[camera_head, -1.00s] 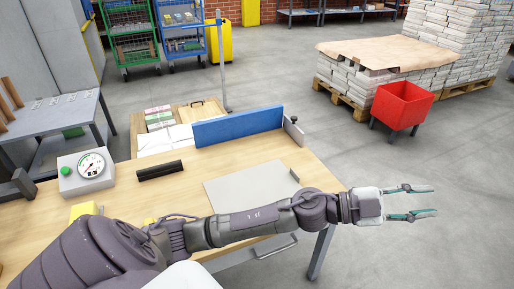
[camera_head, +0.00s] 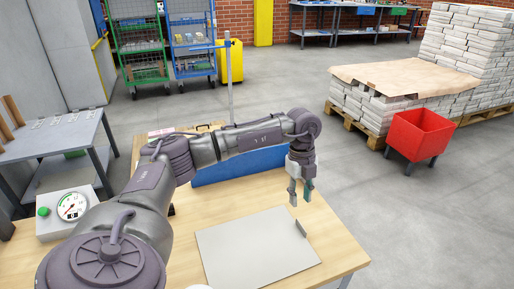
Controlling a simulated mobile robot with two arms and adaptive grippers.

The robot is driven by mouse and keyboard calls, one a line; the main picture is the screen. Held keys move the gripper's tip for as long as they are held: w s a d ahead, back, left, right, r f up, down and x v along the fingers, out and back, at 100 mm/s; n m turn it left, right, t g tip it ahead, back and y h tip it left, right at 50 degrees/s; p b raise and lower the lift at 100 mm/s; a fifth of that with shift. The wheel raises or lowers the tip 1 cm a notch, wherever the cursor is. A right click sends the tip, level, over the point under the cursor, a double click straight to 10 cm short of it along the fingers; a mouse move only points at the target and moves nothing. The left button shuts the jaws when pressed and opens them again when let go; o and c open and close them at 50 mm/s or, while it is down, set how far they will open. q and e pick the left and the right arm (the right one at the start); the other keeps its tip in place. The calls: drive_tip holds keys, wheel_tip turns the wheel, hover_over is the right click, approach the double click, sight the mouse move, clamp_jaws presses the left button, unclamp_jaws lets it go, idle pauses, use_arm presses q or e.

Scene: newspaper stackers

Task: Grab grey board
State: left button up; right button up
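The grey board (camera_head: 255,247) lies flat on the wooden workbench (camera_head: 334,244). A small dark upright piece (camera_head: 301,228) stands at its right edge. My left gripper (camera_head: 299,200) points down above the far right corner of the board, its fingers apart with nothing between them. It appears a little above the bench, not touching the board. My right gripper is not in view.
A blue upright panel (camera_head: 240,166) stands along the bench's far side, partly behind my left arm. A dial gauge box (camera_head: 68,208) is at the left. A red bin (camera_head: 419,134) and paper stacks (camera_head: 470,50) stand on the floor beyond.

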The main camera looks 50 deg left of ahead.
use_arm(q)
hover_over(301, 225)
drive_tip(key=a, duration=0.1)
wheel_tip(301, 225, down, 5)
drive_tip(key=shift+a+r, duration=0.15)
drive_tip(key=shift+r, duration=0.05)
drive_tip(key=shift+d+f+b, duration=0.2)
drive_tip(key=shift+f, duration=0.75)
drive_tip(key=shift+d+f+b, duration=0.15)
drive_tip(key=shift+d+f, duration=0.1)
drive_tip(key=shift+f, duration=0.65)
drive_tip(key=shift+d+f+b, duration=0.2)
drive_tip(key=shift+f, duration=0.75)
clamp_jaws()
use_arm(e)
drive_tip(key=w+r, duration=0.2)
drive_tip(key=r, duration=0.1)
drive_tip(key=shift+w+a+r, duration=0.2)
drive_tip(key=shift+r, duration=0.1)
